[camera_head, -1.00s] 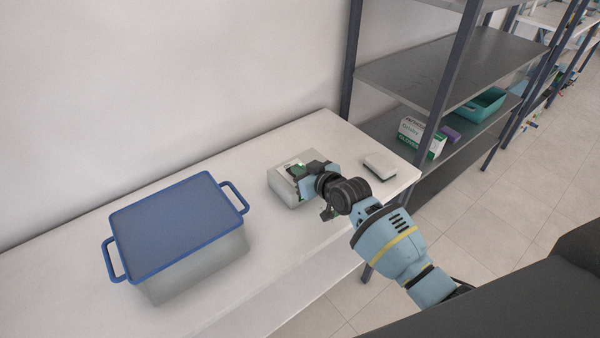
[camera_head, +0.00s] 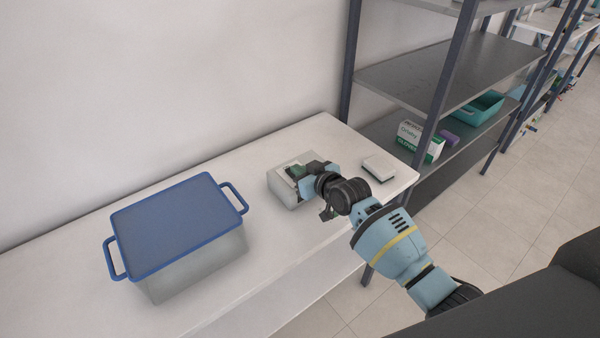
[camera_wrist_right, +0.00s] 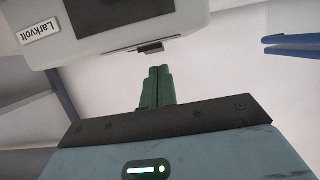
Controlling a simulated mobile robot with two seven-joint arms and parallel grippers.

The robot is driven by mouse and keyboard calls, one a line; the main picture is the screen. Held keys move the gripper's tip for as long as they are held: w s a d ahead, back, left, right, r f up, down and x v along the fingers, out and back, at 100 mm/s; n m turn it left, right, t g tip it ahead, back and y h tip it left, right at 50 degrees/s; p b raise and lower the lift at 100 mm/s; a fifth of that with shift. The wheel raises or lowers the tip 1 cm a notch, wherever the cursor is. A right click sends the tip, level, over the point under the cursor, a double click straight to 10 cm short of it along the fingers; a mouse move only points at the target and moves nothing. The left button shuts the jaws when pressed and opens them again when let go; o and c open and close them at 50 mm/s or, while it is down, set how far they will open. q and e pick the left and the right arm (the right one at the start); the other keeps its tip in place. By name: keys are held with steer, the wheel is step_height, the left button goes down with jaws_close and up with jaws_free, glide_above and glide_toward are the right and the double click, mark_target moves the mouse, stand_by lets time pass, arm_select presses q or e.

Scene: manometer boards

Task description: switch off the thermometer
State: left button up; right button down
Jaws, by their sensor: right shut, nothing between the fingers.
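A light grey box-shaped device (camera_head: 287,198), which appears to be the thermometer, sits on the white table, partly hidden by my right gripper. In the right wrist view the device (camera_wrist_right: 120,32) carries a "Larkvolt" label and a dark panel that looks unlit. A small dark switch-like part (camera_wrist_right: 150,47) sticks out from its near edge. My right gripper (camera_head: 298,172) is over the device in the head view. In the wrist view its green fingers (camera_wrist_right: 158,72) are shut and empty, with tips just short of the dark part; contact is not visible. My left gripper is not in view.
A grey bin with a blue lid (camera_head: 175,225) stands to the left on the table (camera_head: 215,170). A small pale box (camera_head: 379,168) lies near the table's right end. A metal shelf (camera_head: 445,75) with a teal bin (camera_head: 478,110) and cartons stands behind right.

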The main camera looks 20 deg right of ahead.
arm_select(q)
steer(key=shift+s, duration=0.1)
arm_select(e)
steer(key=shift+f, duration=0.1)
